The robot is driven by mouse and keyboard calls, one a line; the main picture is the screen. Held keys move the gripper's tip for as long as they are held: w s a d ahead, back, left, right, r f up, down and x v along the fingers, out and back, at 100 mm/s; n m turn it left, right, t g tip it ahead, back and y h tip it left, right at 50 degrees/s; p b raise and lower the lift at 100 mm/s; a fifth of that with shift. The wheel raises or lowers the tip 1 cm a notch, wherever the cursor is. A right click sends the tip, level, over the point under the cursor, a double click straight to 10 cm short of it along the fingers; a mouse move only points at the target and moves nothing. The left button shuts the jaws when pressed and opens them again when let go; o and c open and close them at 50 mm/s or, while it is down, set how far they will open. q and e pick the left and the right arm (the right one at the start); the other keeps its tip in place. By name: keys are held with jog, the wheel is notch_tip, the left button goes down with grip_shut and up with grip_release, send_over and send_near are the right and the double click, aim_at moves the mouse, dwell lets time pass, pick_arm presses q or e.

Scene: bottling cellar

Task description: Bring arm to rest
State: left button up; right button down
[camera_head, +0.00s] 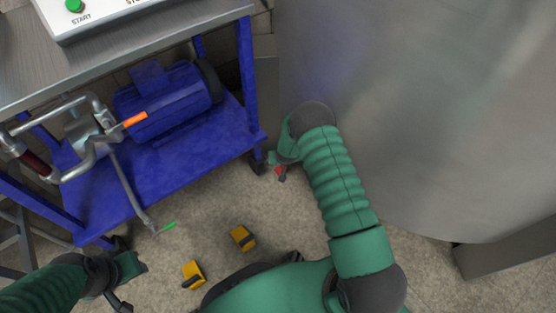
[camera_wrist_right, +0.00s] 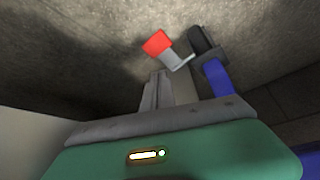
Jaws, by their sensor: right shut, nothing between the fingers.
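My right arm, in a green ribbed sleeve, bends up the middle of the head view beside the large steel tank. Its gripper (camera_head: 281,171) points down next to the cart's near right caster. In the right wrist view the right gripper (camera_wrist_right: 168,82) is shut and empty. A red-tipped lever (camera_wrist_right: 157,43) on a metal bracket shows just past its fingertips, beside the caster; I cannot tell whether they touch. My left gripper (camera_head: 124,284) is low at the left of the head view, clear of the cart; its fingers are too unclear to judge.
The blue cart (camera_head: 110,203) carries a blue motor (camera_head: 165,100) and pipework with an orange-ended handle (camera_head: 134,119). A control box (camera_head: 105,14) stands on the steel top. The steel tank (camera_head: 430,100) fills the right side. Open floor (camera_head: 205,220) lies between cart and robot.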

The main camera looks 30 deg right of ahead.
jog(key=shift+f, duration=0.15)
jog(key=s+a+r+n+y+p, duration=0.1)
jog(key=s+a+r+p, duration=0.3)
jog(key=r, duration=0.7)
jog(key=s+a+r+n+y, duration=0.1)
jog(key=a+r+n, duration=0.1)
jog(key=a+r, duration=0.65)
jog(key=s+a+r+n+g+p, duration=0.1)
jog(key=s+a+r+p, duration=0.15)
jog(key=s+r, duration=0.7)
jog(key=s+a+r+n+g+p, duration=0.1)
jog(key=s+r+g+p, duration=0.15)
jog(key=s+r, duration=0.7)
notch_tip(320, 180, up, 35)
jog(key=p, duration=3.6)
jog(key=shift+w+a+f+t, duration=0.2)
jog(key=shift+t, duration=0.25)
